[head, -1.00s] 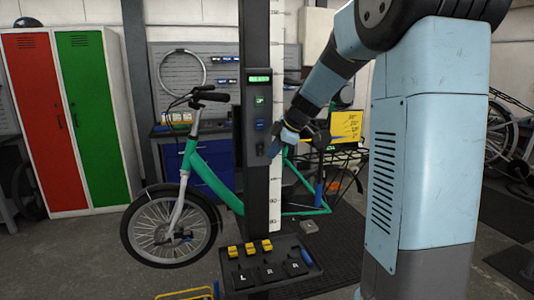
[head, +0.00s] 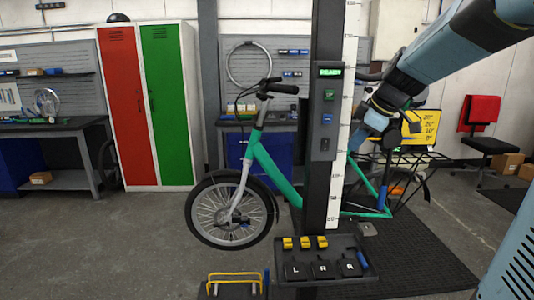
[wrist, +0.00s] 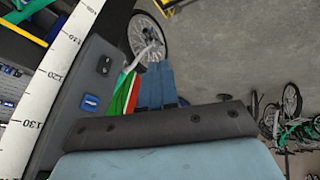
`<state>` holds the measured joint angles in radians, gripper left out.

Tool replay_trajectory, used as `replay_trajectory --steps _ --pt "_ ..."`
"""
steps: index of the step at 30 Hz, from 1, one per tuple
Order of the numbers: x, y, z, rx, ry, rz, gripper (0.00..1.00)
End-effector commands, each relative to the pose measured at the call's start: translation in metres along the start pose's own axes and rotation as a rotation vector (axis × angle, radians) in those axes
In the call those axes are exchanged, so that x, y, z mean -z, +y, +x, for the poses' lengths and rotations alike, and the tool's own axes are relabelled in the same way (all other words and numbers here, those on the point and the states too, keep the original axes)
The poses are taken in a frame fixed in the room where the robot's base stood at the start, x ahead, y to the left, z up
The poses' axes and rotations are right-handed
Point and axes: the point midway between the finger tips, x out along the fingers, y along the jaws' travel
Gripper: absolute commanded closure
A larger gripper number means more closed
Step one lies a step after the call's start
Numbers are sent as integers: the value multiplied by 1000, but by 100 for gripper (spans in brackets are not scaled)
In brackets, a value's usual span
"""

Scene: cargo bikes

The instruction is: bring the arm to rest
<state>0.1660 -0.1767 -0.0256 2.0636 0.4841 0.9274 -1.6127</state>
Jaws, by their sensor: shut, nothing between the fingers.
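My arm reaches in from the upper right in the head view. My gripper (head: 358,140) is in front of the green bike (head: 262,160), just right of the white scale on the dark column (head: 326,100). In the wrist view my gripper's blue fingers (wrist: 155,85) are together, with nothing between them. The column's panel is close on their left there. I see no contact with it, though the gap is hard to judge.
The column carries a lit display (head: 330,72) and a pedal tray (head: 322,268) at its foot. A yellow frame (head: 235,279) stands low to the left. Red and green lockers (head: 148,105) stand behind. The left floor is clear.

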Motion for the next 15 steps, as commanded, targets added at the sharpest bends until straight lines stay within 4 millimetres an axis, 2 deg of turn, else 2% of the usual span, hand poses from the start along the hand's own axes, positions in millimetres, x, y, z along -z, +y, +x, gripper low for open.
replay_trajectory --steps 1,3,15 --pt "0 -16 -7 -6 -15 54 100" --pt "-2 -37 -14 -14 -37 142 100" --pt "-31 -145 -43 -127 -133 650 100"
